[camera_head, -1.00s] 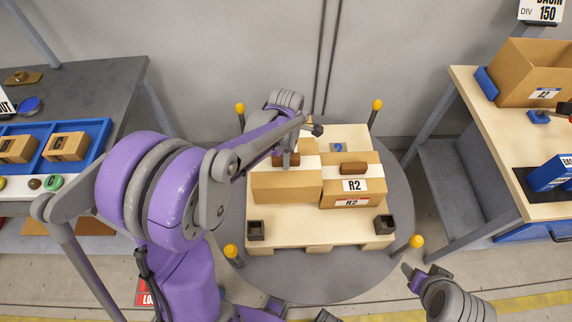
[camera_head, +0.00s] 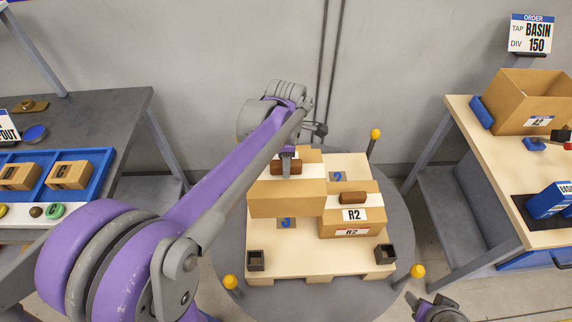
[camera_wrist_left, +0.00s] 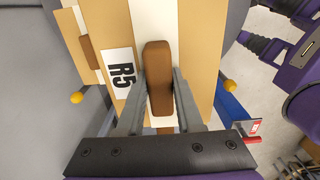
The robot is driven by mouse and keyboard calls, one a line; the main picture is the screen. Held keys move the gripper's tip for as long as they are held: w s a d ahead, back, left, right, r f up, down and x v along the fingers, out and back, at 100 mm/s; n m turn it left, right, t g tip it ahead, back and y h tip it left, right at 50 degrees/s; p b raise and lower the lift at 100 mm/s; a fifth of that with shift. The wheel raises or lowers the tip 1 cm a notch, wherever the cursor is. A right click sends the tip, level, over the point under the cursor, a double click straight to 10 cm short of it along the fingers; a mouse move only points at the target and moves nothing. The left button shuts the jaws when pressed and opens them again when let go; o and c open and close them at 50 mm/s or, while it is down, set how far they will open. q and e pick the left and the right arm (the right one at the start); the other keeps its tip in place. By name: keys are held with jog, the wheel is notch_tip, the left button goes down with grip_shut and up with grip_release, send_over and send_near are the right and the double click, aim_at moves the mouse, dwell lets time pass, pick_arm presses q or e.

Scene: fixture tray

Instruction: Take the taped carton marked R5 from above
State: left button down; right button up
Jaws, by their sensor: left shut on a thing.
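The taped carton marked R5 (camera_head: 287,203) hangs over the left part of the pallet (camera_head: 315,260), level as far as I can see. Its R5 label (camera_wrist_left: 119,73) shows in the left wrist view; in the head view no label shows on it. My left gripper (camera_head: 287,160) comes from above and is shut on the carton's brown grip block (camera_wrist_left: 159,70), one finger on each side. A blue floor mark (camera_head: 287,223) shows on the pallet below the carton's front edge. My right gripper (camera_head: 420,304) is partly in view at the bottom, away from the pallet; its jaws are unclear.
Yellow-topped posts (camera_head: 376,134) ring the round table (camera_head: 310,303). Dark corner blocks (camera_head: 256,260) sit on the pallet's front. Benches stand left and right (camera_head: 470,130).

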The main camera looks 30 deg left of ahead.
pick_arm(q)
jog(key=shift+r, duration=0.1)
notch_tip(320, 180, up, 9)
jog(key=p, duration=0.4)
jog(key=shift+p, duration=0.35)
notch_tip(320, 180, up, 7)
jog(key=p, duration=0.1)
jog(key=shift+p, duration=0.4)
pick_arm(e)
jog(key=w+r+t, duration=0.1)
jog(key=w+r, duration=0.3)
jog(key=r, duration=0.5)
jog(key=shift+w+r, duration=0.15)
jog(key=shift+r, duration=0.05)
jog(key=shift+w, duration=0.1)
